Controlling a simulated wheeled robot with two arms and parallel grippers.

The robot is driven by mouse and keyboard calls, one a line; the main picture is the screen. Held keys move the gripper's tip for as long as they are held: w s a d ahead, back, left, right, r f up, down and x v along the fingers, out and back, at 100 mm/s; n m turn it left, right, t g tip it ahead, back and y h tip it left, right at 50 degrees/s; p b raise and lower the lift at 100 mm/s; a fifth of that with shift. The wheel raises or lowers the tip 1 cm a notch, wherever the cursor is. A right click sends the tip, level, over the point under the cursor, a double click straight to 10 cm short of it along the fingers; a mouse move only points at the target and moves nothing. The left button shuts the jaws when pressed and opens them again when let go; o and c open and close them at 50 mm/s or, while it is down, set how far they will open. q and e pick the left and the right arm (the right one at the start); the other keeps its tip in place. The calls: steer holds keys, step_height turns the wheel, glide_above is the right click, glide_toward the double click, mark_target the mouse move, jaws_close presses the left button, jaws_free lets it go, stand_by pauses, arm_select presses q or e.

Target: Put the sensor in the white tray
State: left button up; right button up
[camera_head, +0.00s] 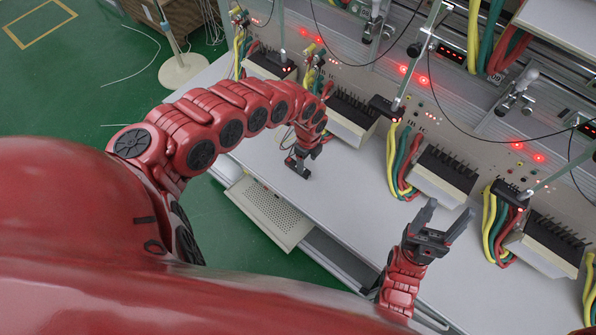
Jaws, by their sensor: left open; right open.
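My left gripper (297,167) hangs over the light grey bench top, near its front edge; its fingers look small and dark, with nothing visible between them. My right gripper (448,222) is open and empty above the bench, its two dark fingers pointing up and to the right towards the meter rack. I cannot pick out the sensor for certain among the small dark parts on the rack. I cannot identify a white tray for certain; a pale perforated panel (268,214) shows low at the bench's front edge, left of centre.
The meter rack runs along the back of the bench (352,195), with black-topped meter blocks (444,172), bundled yellow, green and red cables (402,160), and lit red lights. Bare bench top lies between the grippers. Green floor (95,75) is open at the left, beside a stand base (183,71).

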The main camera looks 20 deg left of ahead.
arm_select(q)
steer(key=shift+s+f, duration=0.1)
steer(key=shift+f, duration=0.35)
step_height(320, 180, down, 4)
steer(key=shift+r+p, duration=0.1)
steer(key=shift+p, duration=0.2)
steer(key=shift+s+a+f, duration=0.1)
steer(key=shift+f, duration=0.6)
jaws_close()
